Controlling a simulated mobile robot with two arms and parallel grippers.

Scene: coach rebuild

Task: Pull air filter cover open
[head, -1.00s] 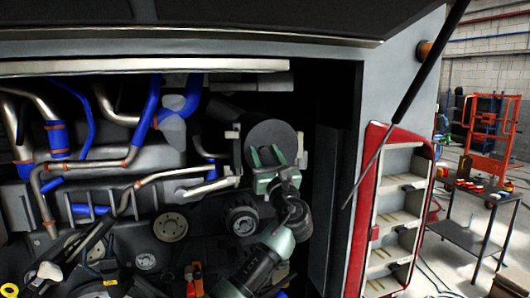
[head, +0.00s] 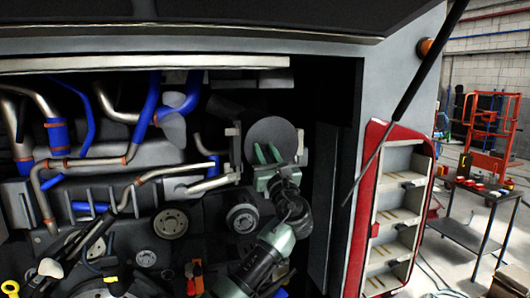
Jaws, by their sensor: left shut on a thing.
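The air filter cover (head: 272,134) is a round dark grey disc at the right end of the engine bay, set between light brackets. My left gripper (head: 266,158) is at the lower part of the cover, with its pale green fingers pointing up against it. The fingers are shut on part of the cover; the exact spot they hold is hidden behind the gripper. My arm comes up from below, under the cover. My right gripper does not show.
Blue and silver pipes (head: 147,112) fill the bay to the left. A round pulley (head: 242,218) sits just left of my arm. A gas strut (head: 405,100) hangs at the right, before an open red-edged side compartment (head: 395,205). A metal cart (head: 470,205) stands further right.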

